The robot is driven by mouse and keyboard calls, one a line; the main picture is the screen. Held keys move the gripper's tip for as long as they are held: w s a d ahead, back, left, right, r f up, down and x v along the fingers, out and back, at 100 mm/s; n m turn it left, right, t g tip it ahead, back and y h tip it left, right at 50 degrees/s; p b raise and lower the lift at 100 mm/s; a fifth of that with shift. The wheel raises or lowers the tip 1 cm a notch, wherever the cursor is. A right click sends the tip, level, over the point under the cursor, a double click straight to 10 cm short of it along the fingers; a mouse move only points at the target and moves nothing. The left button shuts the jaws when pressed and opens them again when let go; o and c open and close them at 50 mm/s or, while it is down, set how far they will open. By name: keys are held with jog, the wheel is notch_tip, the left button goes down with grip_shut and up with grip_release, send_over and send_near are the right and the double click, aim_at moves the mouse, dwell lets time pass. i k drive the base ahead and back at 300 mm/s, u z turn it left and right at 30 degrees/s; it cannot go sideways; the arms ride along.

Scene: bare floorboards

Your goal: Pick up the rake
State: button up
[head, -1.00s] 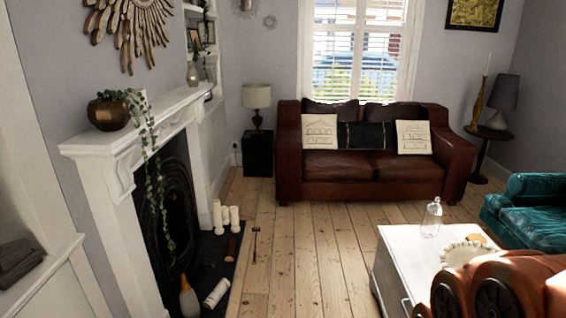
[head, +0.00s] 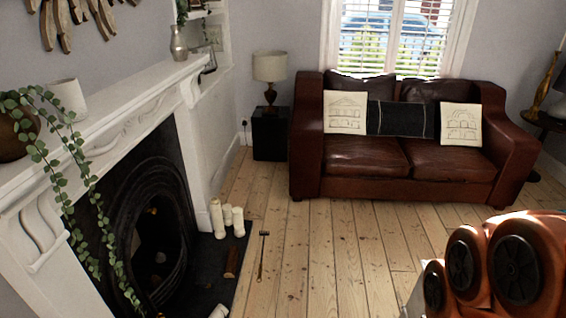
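The rake (head: 262,256) is a small, thin tool with a dark head and a lighter handle. It lies on the floorboards just right of the dark hearth, with its head toward the sofa. Nothing covers it and nothing touches it that I can see. My orange arm fills the lower right corner of the head view, well to the right of the rake. My gripper is outside the picture.
White candles (head: 227,219) and a brown piece (head: 232,263) stand or lie on the hearth (head: 205,275) beside the white fireplace (head: 38,222). A brown leather sofa (head: 405,192) stands at the back. The floorboards (head: 330,255) between rake, sofa and my arm are bare.

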aim_at(260, 270)
jog(key=i, duration=3)
jog(key=u, duration=3.5)
